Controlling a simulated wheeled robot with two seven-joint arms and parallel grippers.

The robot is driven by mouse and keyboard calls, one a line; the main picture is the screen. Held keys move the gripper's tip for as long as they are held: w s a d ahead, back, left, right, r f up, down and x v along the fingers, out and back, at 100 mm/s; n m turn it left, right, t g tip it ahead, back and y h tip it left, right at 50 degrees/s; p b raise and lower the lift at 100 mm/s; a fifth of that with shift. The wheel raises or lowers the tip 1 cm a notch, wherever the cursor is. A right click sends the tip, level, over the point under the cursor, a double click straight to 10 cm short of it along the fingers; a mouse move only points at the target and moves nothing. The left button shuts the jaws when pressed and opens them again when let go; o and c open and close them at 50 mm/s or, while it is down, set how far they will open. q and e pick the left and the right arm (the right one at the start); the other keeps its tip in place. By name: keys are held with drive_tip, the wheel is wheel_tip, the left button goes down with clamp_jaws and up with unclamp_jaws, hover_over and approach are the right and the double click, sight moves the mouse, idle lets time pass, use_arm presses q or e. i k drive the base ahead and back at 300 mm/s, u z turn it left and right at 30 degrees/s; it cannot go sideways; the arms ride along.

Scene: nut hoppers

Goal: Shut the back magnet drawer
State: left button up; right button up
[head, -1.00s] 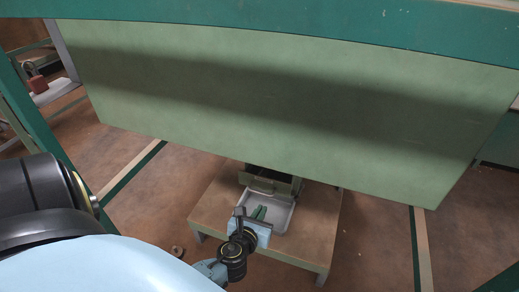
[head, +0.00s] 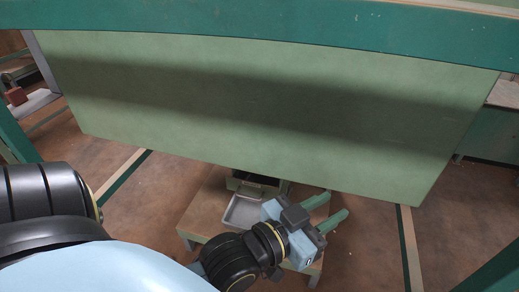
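A small green drawer unit (head: 245,184) stands on a low wooden table, partly under the large green panel. A drawer in it stands open, with its dark inside showing from above. I cannot tell from this view whether it is the back magnet drawer. My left gripper (head: 335,204) is to the right of the drawer unit, with its two green fingers spread apart and nothing between them. The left wrist hides part of the table near the unit. My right gripper is not in view.
A grey metal tray (head: 241,212) sits on the low table (head: 203,207) in front of the drawer unit. The large green panel (head: 260,110) hangs over the table's back and hides what is behind. Green posts stand at the left and right edges.

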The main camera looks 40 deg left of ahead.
sight(257, 177)
drive_tip(key=z, duration=1.2)
drive_tip(key=k, duration=1.1)
drive_tip(key=u, duration=1.85)
drive_tip(key=i, duration=0.1)
drive_tip(key=z, duration=0.3)
